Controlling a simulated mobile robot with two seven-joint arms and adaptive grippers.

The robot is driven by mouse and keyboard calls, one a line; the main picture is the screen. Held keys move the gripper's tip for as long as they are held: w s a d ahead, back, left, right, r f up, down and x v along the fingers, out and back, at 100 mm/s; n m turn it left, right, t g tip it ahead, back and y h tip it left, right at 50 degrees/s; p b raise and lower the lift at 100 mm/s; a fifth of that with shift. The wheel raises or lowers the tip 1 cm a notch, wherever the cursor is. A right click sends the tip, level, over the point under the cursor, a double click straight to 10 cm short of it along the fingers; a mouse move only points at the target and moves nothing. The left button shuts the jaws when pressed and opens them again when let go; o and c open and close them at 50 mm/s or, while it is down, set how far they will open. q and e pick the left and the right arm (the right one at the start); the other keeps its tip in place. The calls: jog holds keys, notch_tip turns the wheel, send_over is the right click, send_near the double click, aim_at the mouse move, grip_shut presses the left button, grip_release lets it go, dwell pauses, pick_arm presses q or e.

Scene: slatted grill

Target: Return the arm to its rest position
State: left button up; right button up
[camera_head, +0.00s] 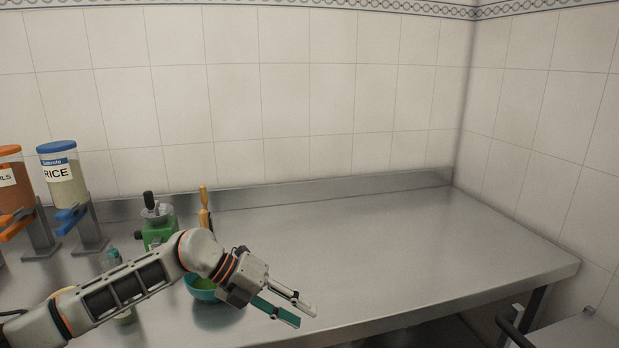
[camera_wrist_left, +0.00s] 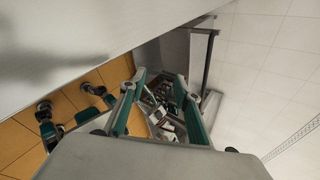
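My left arm (camera_head: 125,287) reaches in from the lower left of the head view, stretched to the right over the front of the metal counter (camera_head: 370,250). My left gripper (camera_head: 306,316) is at the counter's front edge, with its two fingers apart and nothing between them. The left wrist view also shows the two fingers spread (camera_wrist_left: 160,76) with an empty gap. A teal bowl (camera_head: 204,294) with something green in it stands just left of the gripper, partly hidden by the arm. My right gripper is not in view.
A green grinder (camera_head: 157,231) and a yellow-brown upright item (camera_head: 204,205) stand behind the arm. A rice dispenser (camera_head: 66,179) and another dispenser (camera_head: 14,187) stand at the left. A small jar (camera_head: 110,260) is beside the arm. The counter's right side is clear.

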pick_arm(q)
jog(key=s+d+r+n+t+h, duration=0.2)
jog(key=s+d+n+t+h, duration=0.1)
jog(key=s+d+n+h, duration=0.45)
jog(key=s+a+f+n+t+y, duration=0.1)
jog(key=a+f+n+t+y, duration=0.8)
jog(key=a+f+n+t, duration=0.75)
jog(key=s+a+f+n+g+y, duration=0.3)
jog(key=s+a+f+n+g, duration=0.1)
jog(key=s+f, duration=0.3)
jog(key=s+a+f+n+g+y, duration=0.3)
jog(key=s+a+f+n+g, duration=0.1)
jog(key=s+f, duration=0.4)
jog(key=shift+s+a+f+n+g, duration=0.15)
jog(key=shift+s+a+n+g, duration=0.25)
jog(key=shift+n, duration=0.4)
